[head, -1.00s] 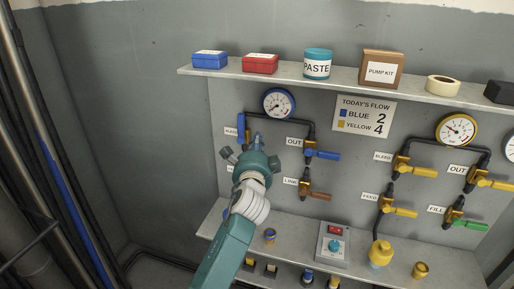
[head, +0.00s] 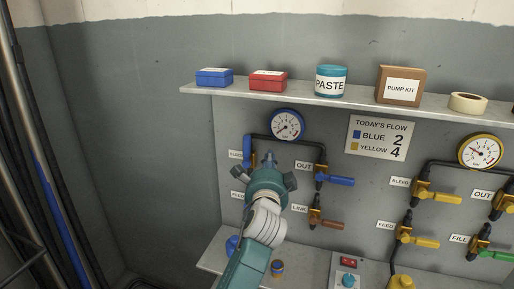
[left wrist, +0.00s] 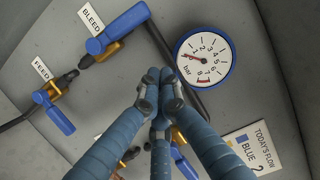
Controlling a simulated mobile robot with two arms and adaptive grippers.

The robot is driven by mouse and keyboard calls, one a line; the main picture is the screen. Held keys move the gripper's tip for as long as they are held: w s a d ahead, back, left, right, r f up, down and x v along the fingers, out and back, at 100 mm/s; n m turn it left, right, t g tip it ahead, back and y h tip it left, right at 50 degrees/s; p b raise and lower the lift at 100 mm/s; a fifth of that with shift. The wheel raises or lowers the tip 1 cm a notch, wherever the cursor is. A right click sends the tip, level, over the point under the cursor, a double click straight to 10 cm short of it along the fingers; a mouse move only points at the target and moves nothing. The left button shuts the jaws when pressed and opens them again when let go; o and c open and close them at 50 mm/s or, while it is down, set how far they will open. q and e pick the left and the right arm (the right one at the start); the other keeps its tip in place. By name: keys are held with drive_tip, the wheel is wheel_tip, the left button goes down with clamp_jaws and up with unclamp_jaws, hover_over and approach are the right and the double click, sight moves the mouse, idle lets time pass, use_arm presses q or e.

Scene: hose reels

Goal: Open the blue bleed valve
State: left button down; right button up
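The blue bleed valve's handle (head: 247,148) shows at the upper left of the panel in the head view, pointing up. My left gripper (head: 268,158) is just right of it and hides part of the pipework. In the left wrist view the blue bleed handle (left wrist: 127,24) sits on its brass body, beside the BLEED label (left wrist: 91,18). There the fingertips of my left gripper (left wrist: 158,80) are drawn together with nothing seen between them, apart from the handle. My right gripper is not in view.
The blue gauge (head: 287,125) is right of the gripper and also shows in the left wrist view (left wrist: 204,58). The blue OUT valve (head: 335,180) and the brown-handled LINK valve (head: 327,222) are nearby. A shelf (head: 300,101) with boxes runs above.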

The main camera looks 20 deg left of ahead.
sight(247, 152)
use_arm(q)
drive_tip(key=w+a+p, duration=0.4)
drive_tip(key=w+a, duration=0.1)
drive_tip(key=a, duration=0.1)
drive_tip(key=shift+a+n, duration=0.25)
drive_tip(key=shift+n, duration=0.15)
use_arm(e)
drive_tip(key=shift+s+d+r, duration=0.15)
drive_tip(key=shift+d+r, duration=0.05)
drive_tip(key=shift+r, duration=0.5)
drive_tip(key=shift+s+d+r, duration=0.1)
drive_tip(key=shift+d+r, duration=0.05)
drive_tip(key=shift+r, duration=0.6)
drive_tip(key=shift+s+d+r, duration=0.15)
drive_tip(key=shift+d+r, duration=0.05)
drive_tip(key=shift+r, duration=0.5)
